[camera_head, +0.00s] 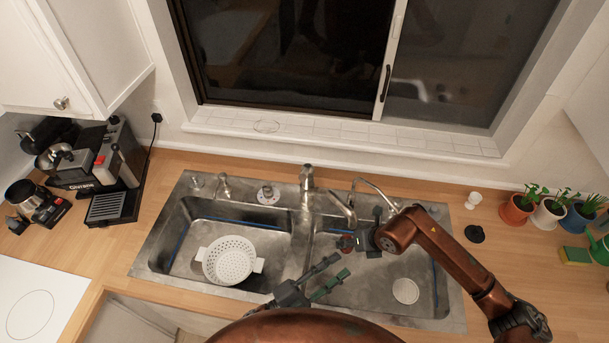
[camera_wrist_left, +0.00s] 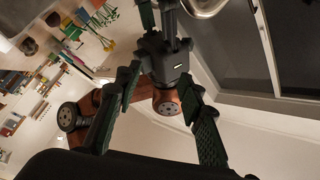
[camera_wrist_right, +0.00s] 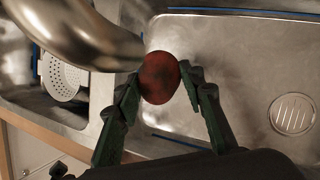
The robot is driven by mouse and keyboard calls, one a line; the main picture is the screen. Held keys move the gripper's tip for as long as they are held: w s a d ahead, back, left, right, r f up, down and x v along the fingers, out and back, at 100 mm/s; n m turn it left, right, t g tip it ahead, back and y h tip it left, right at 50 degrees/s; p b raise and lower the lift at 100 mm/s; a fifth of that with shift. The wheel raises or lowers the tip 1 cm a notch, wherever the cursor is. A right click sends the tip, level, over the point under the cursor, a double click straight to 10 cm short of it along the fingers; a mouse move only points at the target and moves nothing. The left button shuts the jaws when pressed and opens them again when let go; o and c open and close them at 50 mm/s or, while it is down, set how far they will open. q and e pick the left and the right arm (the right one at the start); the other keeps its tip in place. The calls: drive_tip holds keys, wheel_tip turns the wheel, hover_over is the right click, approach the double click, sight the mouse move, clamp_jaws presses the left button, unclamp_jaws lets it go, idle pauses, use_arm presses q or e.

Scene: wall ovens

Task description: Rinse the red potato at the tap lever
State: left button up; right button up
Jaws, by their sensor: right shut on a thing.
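The red potato (camera_head: 345,242) is held over the right sink basin, close to the end of the tap spout (camera_head: 343,206). In the right wrist view the potato (camera_wrist_right: 159,77) sits between the fingertips of my right gripper (camera_wrist_right: 160,84), which is shut on it; the thick metal spout (camera_wrist_right: 85,35) is close beside it. The tap body (camera_head: 307,181) stands behind the sink; I cannot tell its lever apart. No running water is visible. My left gripper (camera_head: 345,264) is open and empty over the sink's front, near the divider; its parted fingers also show in the left wrist view (camera_wrist_left: 163,68).
A white colander (camera_head: 229,260) sits in the left basin. A round drain (camera_head: 405,290) lies in the right basin. Potted plants (camera_head: 549,214) and a sponge (camera_head: 575,256) stand at right, a coffee machine (camera_head: 100,165) at left. A thin curved tap (camera_head: 377,190) rises behind the right basin.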

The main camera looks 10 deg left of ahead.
use_arm(q)
drive_tip(key=w+a+r+n+t+y, duration=0.45)
drive_tip(key=w+a+n+y, duration=0.25)
drive_tip(key=w+n, duration=0.3)
drive_tip(key=n+y, duration=0.6)
drive_tip(key=n, duration=0.1)
approach(304, 175)
drive_tip(key=w, duration=0.3)
drive_tip(key=w+f, duration=0.1)
drive_tip(key=w, duration=0.3)
drive_tip(key=w+d, duration=0.1)
drive_tip(key=w, duration=0.3)
drive_tip(key=shift+w+f, duration=0.15)
drive_tip(key=shift+f, duration=0.05)
drive_tip(key=shift+c, duration=0.6)
clamp_jaws()
